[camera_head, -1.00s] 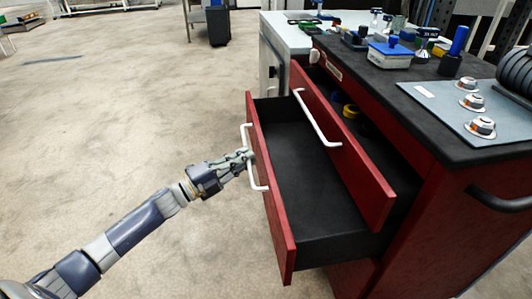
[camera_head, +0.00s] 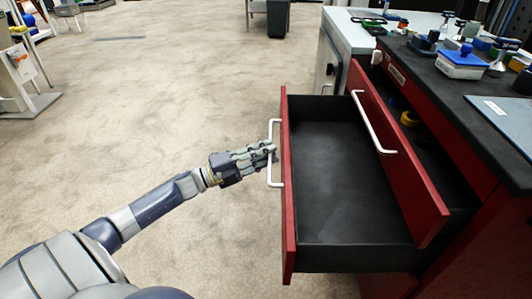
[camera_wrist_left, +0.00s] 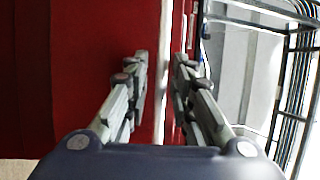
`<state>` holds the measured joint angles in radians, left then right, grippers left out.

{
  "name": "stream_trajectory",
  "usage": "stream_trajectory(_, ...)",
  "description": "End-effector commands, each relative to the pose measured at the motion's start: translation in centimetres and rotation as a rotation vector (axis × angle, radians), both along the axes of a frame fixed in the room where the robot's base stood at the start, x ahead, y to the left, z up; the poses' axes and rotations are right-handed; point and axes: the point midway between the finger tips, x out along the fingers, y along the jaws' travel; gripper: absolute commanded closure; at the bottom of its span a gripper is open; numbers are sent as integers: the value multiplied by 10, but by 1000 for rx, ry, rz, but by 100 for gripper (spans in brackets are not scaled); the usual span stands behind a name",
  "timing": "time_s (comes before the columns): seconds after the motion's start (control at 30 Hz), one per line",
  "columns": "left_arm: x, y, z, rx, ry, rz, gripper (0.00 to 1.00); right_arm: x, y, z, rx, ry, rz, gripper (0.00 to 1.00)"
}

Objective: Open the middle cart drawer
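The red cart's middle drawer (camera_head: 350,165) is pulled far out, and its black interior is empty. Its red front (camera_head: 289,215) carries a white bar handle (camera_head: 271,170). My left gripper (camera_head: 270,149) is at this handle, with its fingers around the bar. The exact contact is hard to see. My right gripper is not in view.
The top drawer (camera_head: 400,160) above is partly open, with yellow items (camera_head: 410,119) inside. The black cart top (camera_head: 445,80) holds several tools and a blue-lidded box (camera_head: 462,62). A white cabinet (camera_head: 335,50) stands behind. The floor (camera_head: 180,110) to the left is clear.

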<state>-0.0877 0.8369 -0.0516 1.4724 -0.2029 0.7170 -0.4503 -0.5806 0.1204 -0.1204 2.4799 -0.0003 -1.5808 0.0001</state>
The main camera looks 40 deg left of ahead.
Motion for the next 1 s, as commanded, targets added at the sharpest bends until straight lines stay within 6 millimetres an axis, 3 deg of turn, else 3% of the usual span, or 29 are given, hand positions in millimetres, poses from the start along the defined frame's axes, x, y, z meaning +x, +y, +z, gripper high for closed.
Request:
stream_trajectory(0.47,-8,6,-2,-1,1,2,70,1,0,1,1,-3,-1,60)
stream_trajectory(1.0,-86,56,-19,1,2,2,70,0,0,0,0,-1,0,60)
